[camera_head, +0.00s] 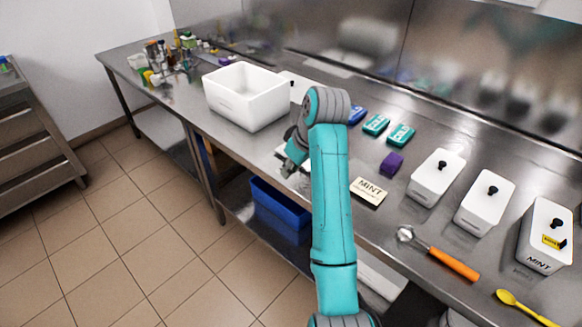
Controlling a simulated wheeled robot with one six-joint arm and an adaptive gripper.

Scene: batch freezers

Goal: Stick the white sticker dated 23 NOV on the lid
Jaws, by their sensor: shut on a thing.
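Three white tubs with black-knobbed lids stand at the right: the left lid (440,170), the middle lid (487,198) and the right lid (550,225). The right lid bears a yellow label (553,241), and its tub's front reads MINT. The left and middle lids show no label. My gripper (288,169) is over the counter's front edge, left of my teal arm and well away from these lids. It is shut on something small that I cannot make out. A pale patch shows beside it. I cannot read a 23 NOV sticker anywhere.
A large open white bin (247,107) stands behind my gripper. A MINT card (369,191), a purple block (392,163), teal packs (400,135), an orange-handled scoop (452,263) and a yellow spoon (525,307) lie on the counter. A blue crate (280,210) is below.

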